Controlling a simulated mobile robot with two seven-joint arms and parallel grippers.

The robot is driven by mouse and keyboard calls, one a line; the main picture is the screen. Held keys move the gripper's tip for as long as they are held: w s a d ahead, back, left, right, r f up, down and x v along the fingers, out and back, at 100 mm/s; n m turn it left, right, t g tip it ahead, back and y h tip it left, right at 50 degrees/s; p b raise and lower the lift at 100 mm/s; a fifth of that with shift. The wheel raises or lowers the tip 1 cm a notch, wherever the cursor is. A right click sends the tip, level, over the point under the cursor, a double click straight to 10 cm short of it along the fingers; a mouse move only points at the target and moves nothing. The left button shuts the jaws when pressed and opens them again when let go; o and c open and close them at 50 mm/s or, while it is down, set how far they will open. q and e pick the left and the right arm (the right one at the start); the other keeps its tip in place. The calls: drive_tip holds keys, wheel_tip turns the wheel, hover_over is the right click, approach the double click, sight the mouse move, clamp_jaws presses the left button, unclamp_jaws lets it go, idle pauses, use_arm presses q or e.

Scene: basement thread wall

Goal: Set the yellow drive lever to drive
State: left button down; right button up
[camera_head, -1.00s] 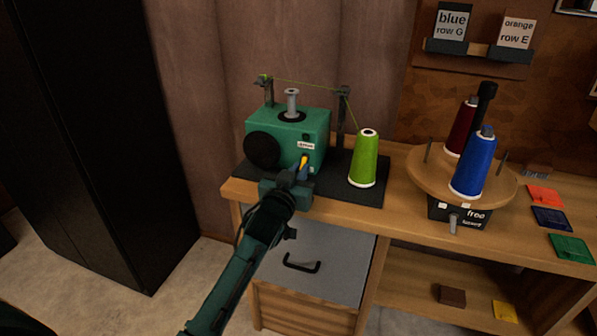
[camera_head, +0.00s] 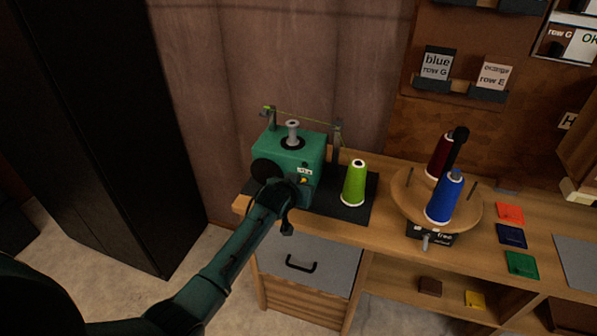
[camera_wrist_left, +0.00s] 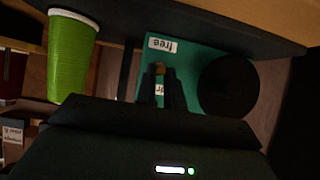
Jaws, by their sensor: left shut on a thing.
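The green winding machine (camera_head: 298,155) stands on a dark mat on the bench, with a black round wheel on its left side. Its yellow drive lever (camera_head: 303,181) is on the front face, just below a white label, mostly hidden by my left gripper (camera_head: 300,192). In the left wrist view, which is upside down, the lever's end (camera_wrist_left: 160,68) sits between the fingertips of my left gripper (camera_wrist_left: 161,80), which is shut on it. The lever lies between a label "free" (camera_wrist_left: 163,45) and a partly hidden label starting "dr" (camera_wrist_left: 159,90). My right gripper is not in view.
A lime green cone (camera_head: 354,184) stands right of the machine, with a thread guide between. Further right, a round wooden turntable (camera_head: 405,204) holds blue and dark red cones. A tall black cabinet (camera_head: 95,130) stands left.

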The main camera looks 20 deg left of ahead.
use_arm(q)
drive_tip(key=shift+w+r+g+p, duration=0.2)
drive_tip(key=shift+r+g+p, duration=0.25)
drive_tip(key=shift+g, duration=0.45)
drive_tip(key=shift+w+r+g+p, duration=0.25)
drive_tip(key=shift+g+p, duration=0.3)
drive_tip(key=shift+g, duration=0.35)
drive_tip(key=c, duration=1.5)
unclamp_jaws()
drive_tip(key=shift+r, duration=0.1)
drive_tip(key=v, duration=1.3)
drive_tip(key=shift+r, duration=0.1)
